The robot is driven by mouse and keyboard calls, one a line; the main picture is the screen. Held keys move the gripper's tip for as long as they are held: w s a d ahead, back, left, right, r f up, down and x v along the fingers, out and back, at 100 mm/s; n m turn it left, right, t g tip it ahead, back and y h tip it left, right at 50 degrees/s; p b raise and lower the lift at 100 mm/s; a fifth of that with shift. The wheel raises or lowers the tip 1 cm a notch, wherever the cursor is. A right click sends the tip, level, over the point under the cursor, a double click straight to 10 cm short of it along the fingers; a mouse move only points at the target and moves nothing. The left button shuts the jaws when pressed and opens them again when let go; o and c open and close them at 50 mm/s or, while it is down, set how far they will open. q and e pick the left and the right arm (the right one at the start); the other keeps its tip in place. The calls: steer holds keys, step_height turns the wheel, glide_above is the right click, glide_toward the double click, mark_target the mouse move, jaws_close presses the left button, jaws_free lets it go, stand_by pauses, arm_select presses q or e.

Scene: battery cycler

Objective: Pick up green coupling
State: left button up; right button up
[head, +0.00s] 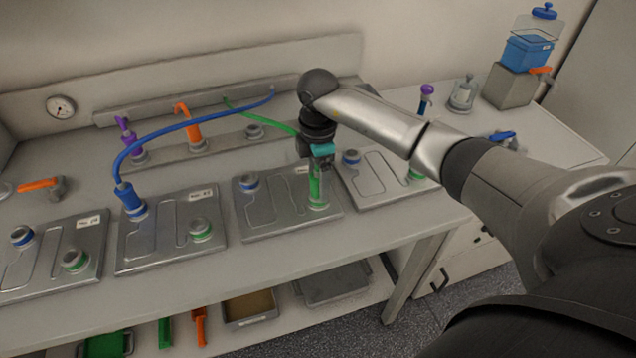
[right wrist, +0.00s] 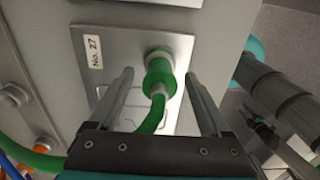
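The green coupling (head: 315,188) stands upright at the grey port on the front right of the third plate (head: 270,219) in the head view. A green hose (head: 262,118) runs from it to the back strip. My right gripper (head: 320,172) is above it, pointing down. In the right wrist view, the green coupling (right wrist: 159,77) lies between the two spread fingers of my right gripper (right wrist: 161,82), with a visible gap on each side. The gripper is open and holds nothing. My left gripper is not in view.
A blue coupling (head: 131,199) with a blue hose stands on the plate to the left. Other plates with blue- and green-ringed ports flank it. Purple and orange handles (head: 189,125) stand along the back. A blue container (head: 528,53) is at the far right.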

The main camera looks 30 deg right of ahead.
jaws_close()
stand_by(0.5)
steer(key=shift+r, duration=0.1)
step_height(320, 180, up, 20)
steer(key=p, duration=0.2)
stand_by(0.4)
steer(key=c, duration=0.7)
jaws_free()
jaws_close()
